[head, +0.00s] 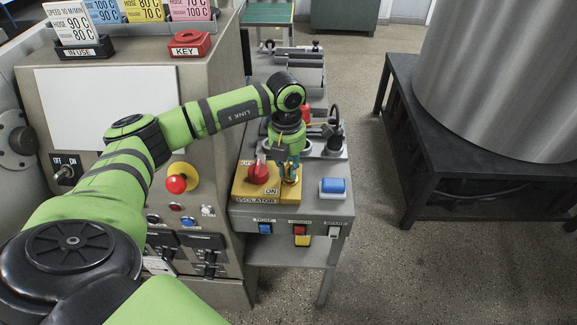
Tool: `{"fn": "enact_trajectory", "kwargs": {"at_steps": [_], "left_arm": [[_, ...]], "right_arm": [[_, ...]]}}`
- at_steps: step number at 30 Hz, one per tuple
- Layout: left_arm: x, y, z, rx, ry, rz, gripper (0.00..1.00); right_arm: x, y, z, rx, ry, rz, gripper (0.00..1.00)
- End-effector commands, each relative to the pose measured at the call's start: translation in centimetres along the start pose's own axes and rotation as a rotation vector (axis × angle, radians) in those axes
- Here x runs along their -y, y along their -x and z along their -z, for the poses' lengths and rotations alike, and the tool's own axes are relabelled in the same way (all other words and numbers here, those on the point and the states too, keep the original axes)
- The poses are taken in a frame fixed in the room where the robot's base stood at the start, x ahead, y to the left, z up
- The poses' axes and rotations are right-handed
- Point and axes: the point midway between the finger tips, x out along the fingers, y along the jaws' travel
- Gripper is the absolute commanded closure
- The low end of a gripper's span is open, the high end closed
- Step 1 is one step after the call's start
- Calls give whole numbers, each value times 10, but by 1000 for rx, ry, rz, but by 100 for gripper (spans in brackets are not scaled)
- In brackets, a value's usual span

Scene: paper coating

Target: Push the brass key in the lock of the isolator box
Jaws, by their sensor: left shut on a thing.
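The isolator box (254,198) is a yellow box on the right-hand grey stand, with a red rotary knob (258,173) and OFF and ON labels on its top. My left gripper (290,178) points down over the right part of the box, beside the red knob. It is shut on the brass key (291,180), of which only a small brass-coloured part shows between the fingers. The lock is hidden under the fingers, so I cannot tell how deep the key sits. My right gripper is out of view.
A blue push button (333,186) sits right of the box. Small switches (300,230) line the stand's front. A red KEY holder (189,44) and card rack (84,48) stand on the cabinet. A dark table (398,130) carries a metal drum (500,75); floor is clear between.

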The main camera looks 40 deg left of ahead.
Motion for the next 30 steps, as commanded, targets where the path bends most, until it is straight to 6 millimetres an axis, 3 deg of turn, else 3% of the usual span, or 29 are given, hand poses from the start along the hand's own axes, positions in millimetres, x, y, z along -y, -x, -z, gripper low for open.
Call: {"fn": "enact_trajectory", "kwargs": {"at_steps": [14,15,16,17,26,30], "left_arm": [[0,-6,0,0,0,0,100],[0,-6,0,0,0,0,69],[0,-6,0,0,0,0,57],[0,-6,0,0,0,0,53],[0,-5,0,0,0,0,53],[0,4,-1,3,0,-1,53]], "right_arm": [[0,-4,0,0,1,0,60],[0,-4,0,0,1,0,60],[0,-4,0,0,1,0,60],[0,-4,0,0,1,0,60],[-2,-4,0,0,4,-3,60],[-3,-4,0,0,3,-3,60]]}}
